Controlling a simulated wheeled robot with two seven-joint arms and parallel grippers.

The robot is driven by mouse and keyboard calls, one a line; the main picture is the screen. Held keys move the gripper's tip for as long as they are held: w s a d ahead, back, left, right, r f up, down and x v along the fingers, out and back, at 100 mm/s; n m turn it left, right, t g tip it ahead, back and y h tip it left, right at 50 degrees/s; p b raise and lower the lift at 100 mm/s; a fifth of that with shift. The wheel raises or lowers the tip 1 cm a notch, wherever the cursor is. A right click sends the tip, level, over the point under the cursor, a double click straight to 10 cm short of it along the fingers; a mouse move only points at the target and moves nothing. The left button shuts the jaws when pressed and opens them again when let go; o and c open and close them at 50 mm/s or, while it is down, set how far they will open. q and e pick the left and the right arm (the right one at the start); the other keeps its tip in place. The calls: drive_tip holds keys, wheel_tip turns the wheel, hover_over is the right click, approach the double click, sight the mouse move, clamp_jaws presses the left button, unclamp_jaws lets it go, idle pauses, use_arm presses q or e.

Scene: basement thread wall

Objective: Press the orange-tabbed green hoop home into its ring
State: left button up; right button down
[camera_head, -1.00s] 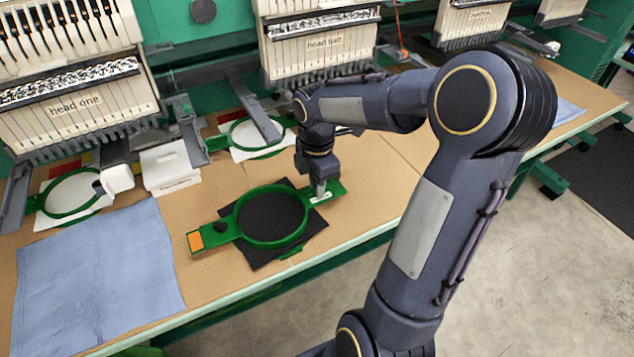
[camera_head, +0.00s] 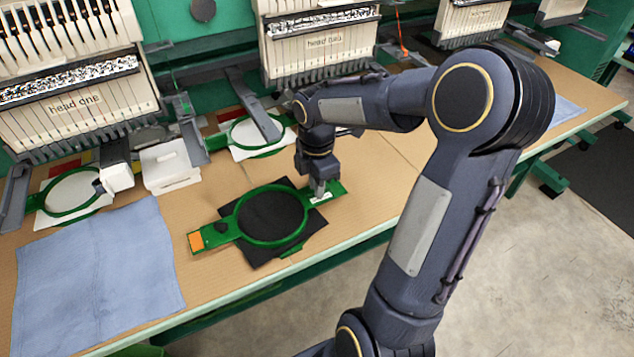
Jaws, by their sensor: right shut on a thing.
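The green hoop (camera_head: 240,233) with an orange tab (camera_head: 196,241) on its left arm lies over a square of black fabric (camera_head: 270,215) on the table, near the front edge. Its ring frames the black cloth. A bit of green shows under the hoop's front edge; I cannot tell how far the hoop is seated in its ring. My right gripper (camera_head: 318,192) points down and is shut on the hoop's right arm, beside a white label. My left gripper is not in view.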

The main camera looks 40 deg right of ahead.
drive_tip(key=shift+f, duration=0.1)
idle(0.3)
drive_tip(key=c, duration=1.4)
unclamp_jaws()
wheel_tip(320, 180, up, 8)
drive_tip(key=shift+f+p, duration=0.1)
drive_tip(key=shift+p, duration=0.35)
drive_tip(key=s+a+r+m+t+y+p, duration=0.1)
drive_tip(key=s+a+m+t, duration=0.1)
drive_tip(key=s+a+m, duration=0.3)
drive_tip(key=s+a+r+m+t+y+p, duration=0.1)
drive_tip(key=s+a+m, duration=0.4)
drive_tip(key=m, duration=0.1)
drive_tip(key=s+a+r+m+t+y+p, duration=0.1)
drive_tip(key=s+a+m+t+p, duration=0.1)
drive_tip(key=s+a+m, duration=0.2)
drive_tip(key=shift+s+a+r+m+t+y, duration=0.1)
drive_tip(key=shift+s+a+m+t+y, duration=0.15)
drive_tip(key=shift+m, duration=0.3)
drive_tip(key=shift+s+a+r+m+t+y, duration=0.15)
drive_tip(key=shift+a+m, duration=0.2)
drive_tip(key=shift+m, duration=0.2)
drive_tip(key=shift+f, duration=0.1)
